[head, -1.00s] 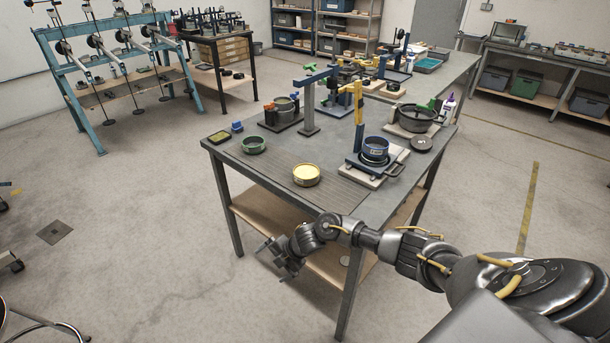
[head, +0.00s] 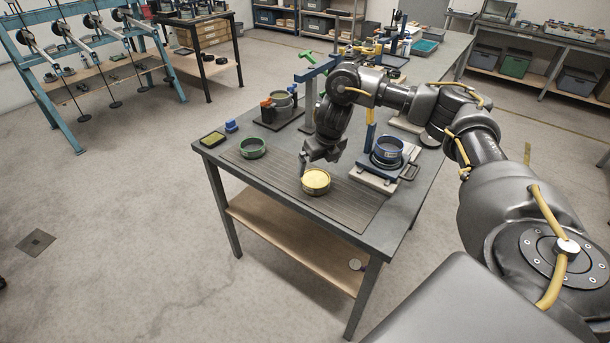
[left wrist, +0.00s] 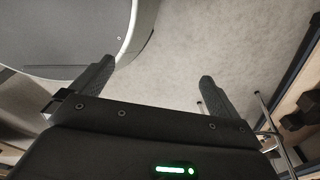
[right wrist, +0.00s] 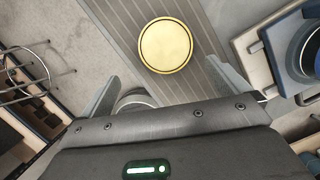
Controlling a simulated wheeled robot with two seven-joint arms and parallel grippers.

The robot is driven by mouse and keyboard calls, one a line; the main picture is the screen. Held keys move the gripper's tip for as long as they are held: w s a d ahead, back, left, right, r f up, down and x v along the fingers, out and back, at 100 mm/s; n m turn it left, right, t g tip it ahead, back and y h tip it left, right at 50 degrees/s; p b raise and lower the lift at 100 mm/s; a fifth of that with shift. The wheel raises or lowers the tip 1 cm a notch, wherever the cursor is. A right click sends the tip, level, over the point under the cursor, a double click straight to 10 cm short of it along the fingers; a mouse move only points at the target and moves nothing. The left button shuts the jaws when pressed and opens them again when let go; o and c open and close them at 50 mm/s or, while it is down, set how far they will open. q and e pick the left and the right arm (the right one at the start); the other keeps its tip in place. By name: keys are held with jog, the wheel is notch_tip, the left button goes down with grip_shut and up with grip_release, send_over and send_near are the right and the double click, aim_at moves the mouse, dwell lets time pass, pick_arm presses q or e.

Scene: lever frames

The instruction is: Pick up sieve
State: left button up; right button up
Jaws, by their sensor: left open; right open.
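A round, shallow sieve with a pale yellow top (head: 315,181) sits flat on the ribbed grey mat near the table's front edge. It also shows in the right wrist view (right wrist: 166,45), ahead of the fingers and roughly centred between them. My right gripper (head: 320,160) is open and empty, above and just behind the yellow sieve, with a gap between them. A green round sieve-like ring (head: 253,148) stands to the left, and a blue round one (head: 388,151) sits on a press base to the right. My left gripper (left wrist: 157,70) is open and empty, away from the table.
The workbench (head: 283,211) has a free strip of ribbed mat around the yellow sieve. The press base (head: 374,178) stands close on the right. A small yellow-topped tray (head: 213,139) and a blue block (head: 231,126) lie at the left corner. My forearm covers part of the bench's back.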

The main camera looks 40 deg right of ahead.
aim_at(314, 183)
jog(key=f, duration=0.1)
jog(key=f+b, duration=0.1)
jog(key=shift+w+d+f, duration=0.1)
jog(key=shift+d+f, duration=0.15)
jog(key=shift+f, duration=0.05)
jog(key=shift+w+b+x, duration=0.2)
jog(key=shift+b+x, duration=0.2)
jog(key=shift+x, duration=0.7)
jog(key=shift+d, duration=0.1)
jog(key=shift+f, duration=0.2)
jog(key=x, duration=0.4)
jog(key=shift+w+d+f+p, duration=0.25)
jog(key=shift+w+p, duration=0.1)
jog(key=shift+w, duration=0.05)
pick_arm(q)
jog(key=shift+s+f, duration=0.3)
jog(key=shift+s, duration=0.3)
jog(key=shift+s+f, duration=0.3)
jog(key=shift+s, duration=0.3)
pick_arm(e)
jog(key=c, duration=1)
jog(key=shift+o, duration=0.2)
jog(key=shift+r, duration=0.1)
